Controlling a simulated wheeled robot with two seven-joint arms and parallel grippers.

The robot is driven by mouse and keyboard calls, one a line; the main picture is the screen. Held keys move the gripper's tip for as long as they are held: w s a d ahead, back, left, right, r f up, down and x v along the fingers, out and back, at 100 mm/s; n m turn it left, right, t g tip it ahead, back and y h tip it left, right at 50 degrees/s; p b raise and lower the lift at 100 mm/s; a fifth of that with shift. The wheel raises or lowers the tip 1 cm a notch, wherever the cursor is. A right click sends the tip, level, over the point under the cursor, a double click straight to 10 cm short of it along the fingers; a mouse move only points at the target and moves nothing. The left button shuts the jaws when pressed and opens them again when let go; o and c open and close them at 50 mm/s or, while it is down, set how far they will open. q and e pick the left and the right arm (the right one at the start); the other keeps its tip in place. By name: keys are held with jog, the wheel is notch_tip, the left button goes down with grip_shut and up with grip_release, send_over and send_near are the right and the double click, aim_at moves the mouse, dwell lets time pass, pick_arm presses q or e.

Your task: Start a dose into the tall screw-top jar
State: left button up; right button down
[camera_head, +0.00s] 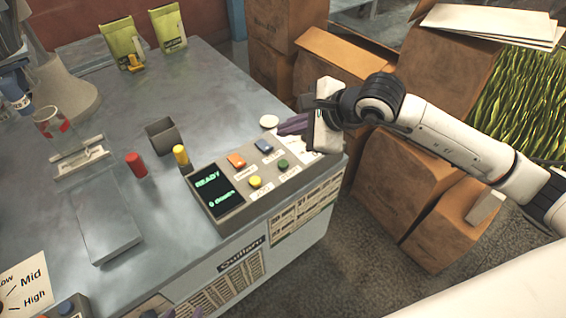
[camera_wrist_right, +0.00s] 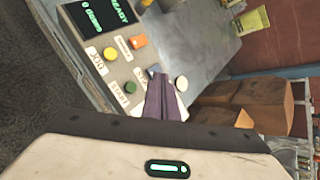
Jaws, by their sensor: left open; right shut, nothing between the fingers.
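The control panel (camera_head: 225,212) has a display (camera_head: 214,189) showing READY and a 0 reading. It carries an orange button (camera_head: 236,160), a blue button (camera_head: 264,146), a yellow button (camera_head: 255,182) and a green button (camera_head: 283,164). In the right wrist view the green button (camera_wrist_right: 130,88) is beside a START label and the yellow button (camera_wrist_right: 110,54) beside JOG. My right gripper (camera_head: 283,127) is shut and empty, its purple fingers above the panel's far right corner. My left gripper (camera_head: 172,309) is open, barely in view at the bottom edge. I cannot identify the tall screw-top jar.
A funnel-like grey body (camera_head: 66,92) and a clear red-marked cup (camera_head: 50,121) stand at left. Red (camera_head: 136,165) and yellow (camera_head: 181,158) cylinders and a dark open box (camera_head: 162,136) stand left of the panel. Cartons (camera_head: 395,185) crowd the right.

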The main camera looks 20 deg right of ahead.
jog(key=b, duration=0.4)
send_over(287, 166)
notch_tip(287, 166, down, 7)
jog(key=shift+f, duration=0.15)
jog(key=shift+f+b, duration=0.3)
jog(key=shift+b, duration=0.15)
dwell(1.1)
jog(key=shift+f+b, duration=0.35)
jog(key=shift+b, duration=0.2)
